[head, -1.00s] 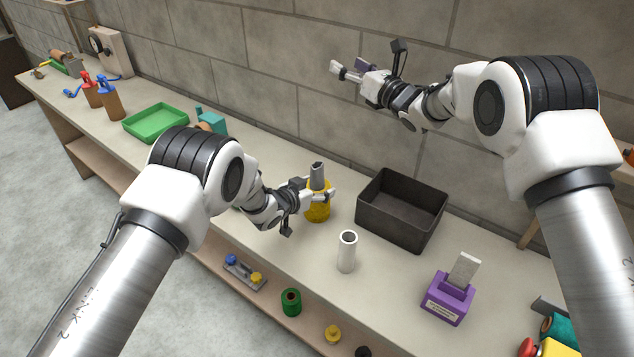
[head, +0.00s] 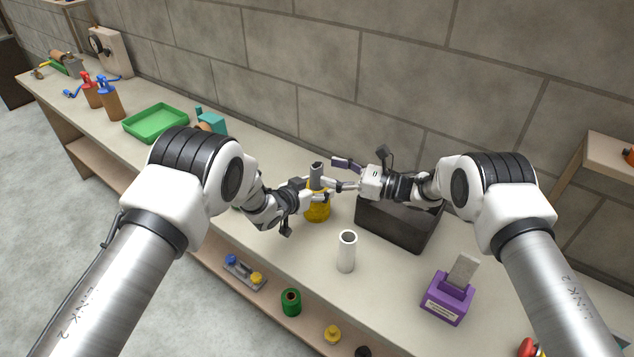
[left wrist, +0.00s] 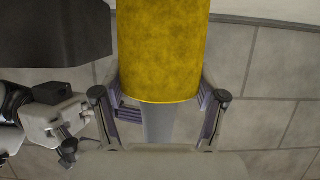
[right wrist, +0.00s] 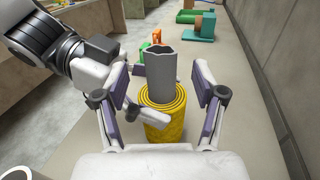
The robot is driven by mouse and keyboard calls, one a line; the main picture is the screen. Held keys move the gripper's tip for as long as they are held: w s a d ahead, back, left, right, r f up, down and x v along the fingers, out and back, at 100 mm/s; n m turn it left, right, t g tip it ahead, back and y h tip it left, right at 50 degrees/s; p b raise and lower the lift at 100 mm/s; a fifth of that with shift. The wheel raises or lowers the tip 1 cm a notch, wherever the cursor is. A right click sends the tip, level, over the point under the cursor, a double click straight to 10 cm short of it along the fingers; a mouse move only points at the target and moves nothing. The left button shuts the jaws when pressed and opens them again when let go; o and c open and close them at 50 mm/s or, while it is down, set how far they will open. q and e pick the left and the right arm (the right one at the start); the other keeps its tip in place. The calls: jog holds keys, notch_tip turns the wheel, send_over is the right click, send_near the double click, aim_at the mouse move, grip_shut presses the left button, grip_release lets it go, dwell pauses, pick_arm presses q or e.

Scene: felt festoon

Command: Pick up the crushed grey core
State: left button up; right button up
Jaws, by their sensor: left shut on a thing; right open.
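The crushed grey core (head: 316,171) stands upright, its dented top sticking out of a yellow felt roll (head: 318,208). In the right wrist view the core (right wrist: 174,72) rises from the spiral end of the roll (right wrist: 165,122). My left gripper (head: 318,190) is shut around the yellow roll, which also fills the top of the left wrist view (left wrist: 160,50). My right gripper (head: 345,174) is open, its fingers pointing left at the core's height. In the right wrist view its fingers (right wrist: 163,95) stand on either side of the core, apart from it.
A dark open bin (head: 395,228) stands right of the roll, under my right gripper. A white tube (head: 347,252) stands in front. A purple holder (head: 447,304) with a grey block is at the right. A green tray (head: 156,122) lies further left. The wall is close behind.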

aim_at(322, 166)
pick_arm(q)
jog(key=shift+s+f, duration=0.1)
jog(key=shift+f, duration=0.1)
pick_arm(e)
jog(key=x, duration=0.3)
jog(key=shift+w+a, duration=0.1)
jog(key=shift+a, duration=0.15)
jog(key=shift+d, duration=0.1)
jog(key=c, duration=1.2)
jog(key=shift+c, duration=0.2)
jog(key=shift+r, duration=0.1)
notch_tip(322, 166, up, 10)
pick_arm(q)
jog(key=o, duration=1.4)
pick_arm(e)
jog(key=shift+w, duration=0.15)
pick_arm(q)
jog(key=shift+r, duration=0.15)
